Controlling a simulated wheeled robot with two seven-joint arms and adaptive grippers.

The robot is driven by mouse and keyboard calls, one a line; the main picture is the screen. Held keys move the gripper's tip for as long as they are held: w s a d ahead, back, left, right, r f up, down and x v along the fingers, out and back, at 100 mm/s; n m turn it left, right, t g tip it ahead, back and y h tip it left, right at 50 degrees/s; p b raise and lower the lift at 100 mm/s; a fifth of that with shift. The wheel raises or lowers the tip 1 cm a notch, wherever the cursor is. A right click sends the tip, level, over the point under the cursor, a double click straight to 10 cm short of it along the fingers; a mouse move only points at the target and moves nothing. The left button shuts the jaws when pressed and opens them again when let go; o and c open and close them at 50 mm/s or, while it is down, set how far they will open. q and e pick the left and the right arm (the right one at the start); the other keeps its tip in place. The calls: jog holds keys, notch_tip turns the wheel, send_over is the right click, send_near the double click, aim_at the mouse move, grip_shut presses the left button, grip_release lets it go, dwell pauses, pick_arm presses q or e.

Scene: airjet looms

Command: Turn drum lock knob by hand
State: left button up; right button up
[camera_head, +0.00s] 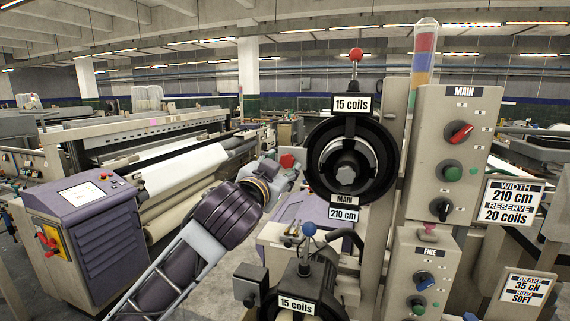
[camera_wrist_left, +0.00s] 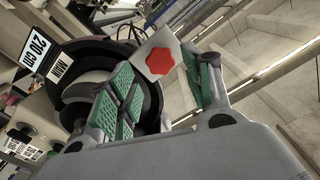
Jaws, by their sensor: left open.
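The red lobed knob (camera_wrist_left: 167,68) sits on a light grey block at the side of the upper dark round drum. In the head view the red knob (camera_head: 288,161) shows just left of the upper drum unit (camera_head: 350,160), labelled MAIN, 15 coils and 210 cm. My left gripper (camera_head: 282,172) reaches up to it from the lower left. In the left wrist view its green-padded fingers are spread on either side of the knob, with space around it. Whether a pad touches the block cannot be told. My right gripper is not in view.
A lower drum unit (camera_head: 303,284) with a blue ball lever stands below. Right of the drums are the MAIN control panel (camera_head: 457,155) and the FINE panel (camera_head: 422,275). A purple loom console (camera_head: 88,235) stands at the left. Open floor shows beside it.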

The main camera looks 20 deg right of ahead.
aim_at(286, 161)
pick_arm(q)
jog(key=shift+x, duration=2.15)
jog(key=shift+w, duration=0.1)
jog(key=c, duration=0.7)
jog(key=shift+c, duration=0.2)
